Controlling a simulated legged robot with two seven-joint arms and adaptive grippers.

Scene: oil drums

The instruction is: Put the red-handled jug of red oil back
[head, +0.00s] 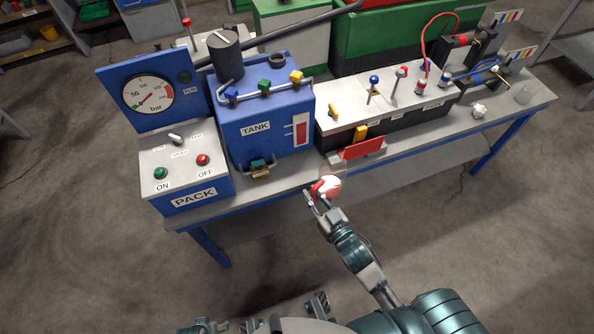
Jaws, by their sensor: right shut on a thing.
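The red-handled jug (331,186) is a small whitish vessel with red on its left side, at the front edge of the bench in the head view. My right gripper (318,196) is shut on its red handle, with the arm coming up from the lower right. The fingers cover part of the handle, and the jug's contents cannot be made out. I cannot tell whether the jug touches the bench. Parts of my own body show at the bottom edge, and the state of my left gripper cannot be made out there.
The bench (283,184) carries a blue TANK box (265,140) with a black cylinder (225,55), a PACK panel (186,172) with a gauge (148,94), and a valve block (385,95). A red plate (363,148) fronts the block. The floor before the bench is clear.

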